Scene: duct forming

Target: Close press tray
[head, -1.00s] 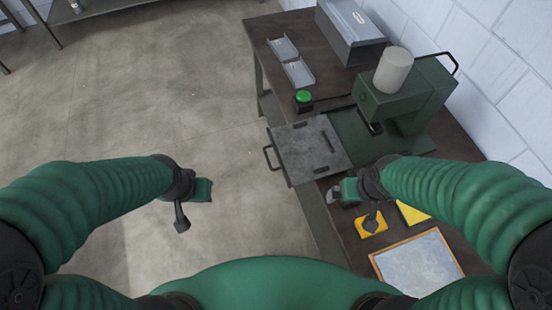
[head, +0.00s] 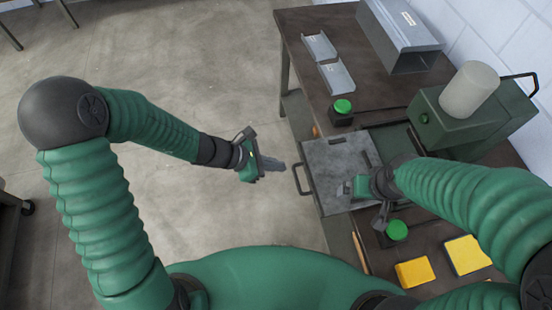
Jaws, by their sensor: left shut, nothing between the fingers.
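The press tray (head: 328,153) is a grey metal plate sticking out to the left of the green press (head: 468,128). Its dark bar handle (head: 297,181) is on the tray's left edge. My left gripper (head: 277,165) is shut and empty, just left of the handle with a small gap in the picture. My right gripper (head: 362,192) shows over the tray's lower right part and hides some of it. Whether its fingers are open or shut is not clear, nor whether it touches the tray.
A green button (head: 343,107) stands above the tray and another green button (head: 397,230) below it. Grey bent sheet pieces (head: 331,76) and a grey duct (head: 401,37) lie at the back of the dark table (head: 298,50). Yellow blocks (head: 414,272) are at lower right. Floor left of the table is clear.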

